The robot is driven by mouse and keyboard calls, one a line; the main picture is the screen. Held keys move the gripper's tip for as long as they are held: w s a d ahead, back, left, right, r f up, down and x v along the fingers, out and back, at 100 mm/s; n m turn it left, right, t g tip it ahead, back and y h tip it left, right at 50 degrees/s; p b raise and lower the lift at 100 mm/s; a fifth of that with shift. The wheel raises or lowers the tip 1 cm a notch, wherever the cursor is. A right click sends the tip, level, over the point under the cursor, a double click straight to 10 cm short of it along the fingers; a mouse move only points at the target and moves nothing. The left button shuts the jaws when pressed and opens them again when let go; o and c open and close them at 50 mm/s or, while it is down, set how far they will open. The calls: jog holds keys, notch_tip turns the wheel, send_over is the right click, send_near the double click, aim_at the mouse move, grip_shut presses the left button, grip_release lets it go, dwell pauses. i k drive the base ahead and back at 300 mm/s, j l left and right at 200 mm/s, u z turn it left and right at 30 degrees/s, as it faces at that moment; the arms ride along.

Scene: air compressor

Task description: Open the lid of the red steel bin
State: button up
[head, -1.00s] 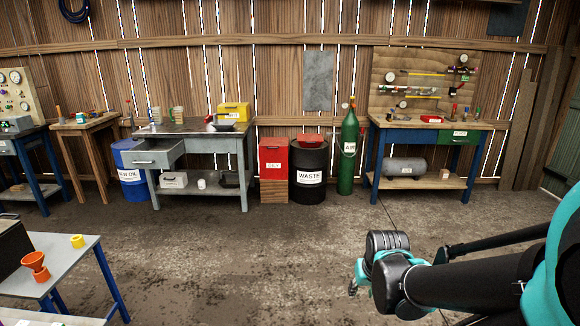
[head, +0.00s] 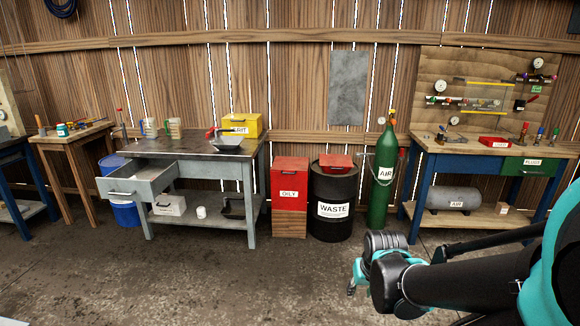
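The red steel bin (head: 289,205), with a white "OILY" label, stands against the back wall on a wooden block. Its lid (head: 291,163) looks shut, lying flat on top. My gripper (head: 353,277) is in the lower right of the head view, apart from the bin and nearer the camera. Only a small part of it shows beyond the dark wrist, so its opening cannot be made out. I see nothing held in it.
The black waste drum (head: 334,227) stands close on the bin's right, with a red piece on top. A green air cylinder (head: 383,190) is beyond it. A grey workbench (head: 254,180) with an open drawer (head: 140,182) is on the left. The floor (head: 240,275) ahead is clear.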

aim_at(282, 164)
jog(key=i+j+z, duration=0.15)
jog(key=i+j, duration=1.25)
jog(key=i, duration=0.2)
jog(key=i+j, duration=0.15)
jog(key=i, duration=0.9)
